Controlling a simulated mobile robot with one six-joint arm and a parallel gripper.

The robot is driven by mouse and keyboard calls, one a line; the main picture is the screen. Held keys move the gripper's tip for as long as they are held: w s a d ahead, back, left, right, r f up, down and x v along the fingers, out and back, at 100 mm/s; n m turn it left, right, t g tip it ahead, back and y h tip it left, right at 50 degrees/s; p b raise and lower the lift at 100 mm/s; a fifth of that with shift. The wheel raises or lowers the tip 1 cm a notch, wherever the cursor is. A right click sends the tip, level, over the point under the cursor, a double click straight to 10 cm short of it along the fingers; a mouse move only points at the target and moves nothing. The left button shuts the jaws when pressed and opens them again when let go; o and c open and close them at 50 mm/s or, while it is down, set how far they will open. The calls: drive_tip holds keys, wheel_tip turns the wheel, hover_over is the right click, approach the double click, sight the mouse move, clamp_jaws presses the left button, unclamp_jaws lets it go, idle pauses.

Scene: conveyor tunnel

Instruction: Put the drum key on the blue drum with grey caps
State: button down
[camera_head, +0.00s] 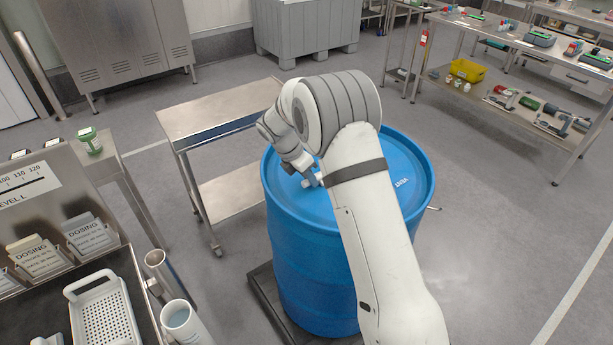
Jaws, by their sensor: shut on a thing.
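The blue drum (308,265) stands upright in the middle of the view on a dark low platform. Its lid (408,165) is blue with a raised rim and small white lettering. My white and grey arm crosses over the drum and hides much of the lid. My gripper (309,180) is over the left part of the lid, mostly hidden behind my wrist and forearm. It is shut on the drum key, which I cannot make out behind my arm. Grey caps on the lid cannot be told apart from my gripper. A thin metal rod end (434,208) shows at the drum's right side.
A steel cart (225,110) stands close behind-left of the drum. A workbench (540,45) with tools stands back right. The floor right of the drum is clear.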

drive_tip(key=shift+f, duration=0.1)
drive_tip(key=c, duration=1.6)
unclamp_jaws()
drive_tip(key=shift+s, duration=0.1)
